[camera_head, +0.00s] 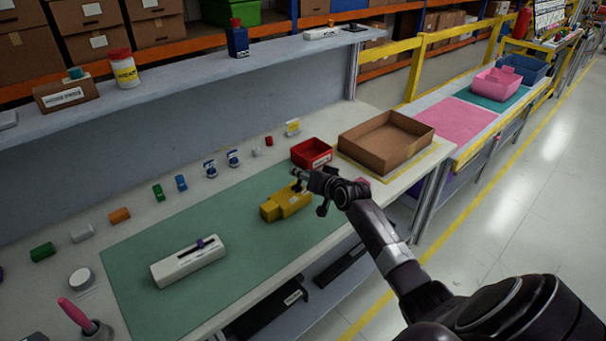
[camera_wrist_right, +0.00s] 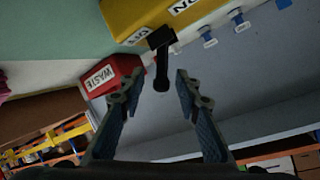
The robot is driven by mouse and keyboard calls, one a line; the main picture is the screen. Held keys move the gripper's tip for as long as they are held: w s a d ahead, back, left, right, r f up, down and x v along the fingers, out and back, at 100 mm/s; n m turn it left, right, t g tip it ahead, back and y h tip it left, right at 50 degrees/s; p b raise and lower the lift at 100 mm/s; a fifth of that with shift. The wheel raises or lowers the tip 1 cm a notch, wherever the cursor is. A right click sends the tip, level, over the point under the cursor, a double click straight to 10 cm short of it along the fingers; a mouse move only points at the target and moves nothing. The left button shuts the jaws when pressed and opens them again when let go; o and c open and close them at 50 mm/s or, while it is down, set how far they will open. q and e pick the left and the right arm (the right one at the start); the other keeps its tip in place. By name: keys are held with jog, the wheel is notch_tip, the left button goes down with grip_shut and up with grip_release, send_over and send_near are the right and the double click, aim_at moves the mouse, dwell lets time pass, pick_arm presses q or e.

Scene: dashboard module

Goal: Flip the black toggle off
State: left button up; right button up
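The yellow module (camera_head: 287,202) lies on the green mat (camera_head: 130,254) in the head view, and its underside-up corner fills the top of the right wrist view (camera_wrist_right: 150,14). The black toggle (camera_wrist_right: 161,66) sticks out from the module's edge in the right wrist view. In the head view I cannot clearly separate it from the gripper. My right gripper (camera_head: 306,184) is beside the module's far right end. In the right wrist view its fingers (camera_wrist_right: 160,88) are open, with the toggle's tip in the gap between them and no clear contact. My left gripper is not in view.
A red bin (camera_head: 311,153) labelled WASTE stands just behind the gripper, and a cardboard tray (camera_head: 409,151) is to its right. A white slider box (camera_head: 189,263) lies on the mat's left. Several small parts line the back of the bench. The mat between box and module is clear.

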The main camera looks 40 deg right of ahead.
jog(key=v, duration=1.2)
jog(key=shift+s+f, duration=0.1)
dwell(0.5)
